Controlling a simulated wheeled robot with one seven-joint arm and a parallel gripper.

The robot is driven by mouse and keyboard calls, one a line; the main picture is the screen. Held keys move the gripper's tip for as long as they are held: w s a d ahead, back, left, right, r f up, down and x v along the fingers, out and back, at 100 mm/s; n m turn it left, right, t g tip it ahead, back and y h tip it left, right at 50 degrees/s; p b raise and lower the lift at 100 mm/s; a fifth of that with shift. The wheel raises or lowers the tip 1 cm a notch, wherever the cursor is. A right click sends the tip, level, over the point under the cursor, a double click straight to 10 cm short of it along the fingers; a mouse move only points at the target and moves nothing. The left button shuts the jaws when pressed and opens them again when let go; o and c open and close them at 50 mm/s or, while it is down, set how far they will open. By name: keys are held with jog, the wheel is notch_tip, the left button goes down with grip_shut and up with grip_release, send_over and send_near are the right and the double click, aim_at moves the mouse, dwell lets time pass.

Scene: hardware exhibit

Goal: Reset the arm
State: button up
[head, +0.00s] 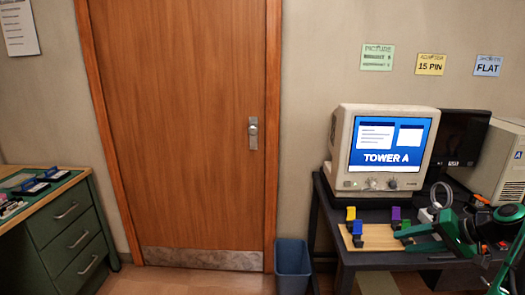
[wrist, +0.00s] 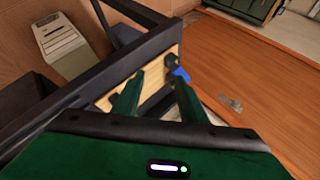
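My green arm (head: 455,232) reaches in from the right over the dark desk in the head view. My gripper (head: 402,240) points left, beside the right end of a wooden board. In the wrist view my gripper (wrist: 158,78) has its two green fingers apart, with bare board showing between them and nothing seen held. A dark connector with a blue part (wrist: 180,71) shows close to the right fingertip; I cannot tell whether they touch.
The wooden board (head: 376,241) carries yellow, blue and purple connectors on the dark desk (head: 345,258). A monitor (head: 388,148) reading TOWER A stands behind it. A beige computer case (head: 503,165) is at right. A bin (head: 293,270) stands left of the desk. Floor before the door is clear.

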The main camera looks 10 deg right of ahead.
jog(key=s+a+r+g+h, duration=0.2)
jog(key=s+a, duration=0.4)
jog(key=s, duration=0.4)
jog(key=s+a+r+n+g+h, duration=0.1)
jog(key=s+a+r+g, duration=0.3)
jog(key=s, duration=0.6)
jog(key=a+g+h, duration=0.1)
jog(key=a+g, duration=0.1)
jog(key=shift+a+r+g+h, duration=0.2)
jog(key=shift+a+g+h, duration=0.1)
jog(key=shift+a+h, duration=0.1)
jog(key=shift+w+f, duration=0.25)
jog(key=shift+w, duration=0.35)
dwell(2.4)
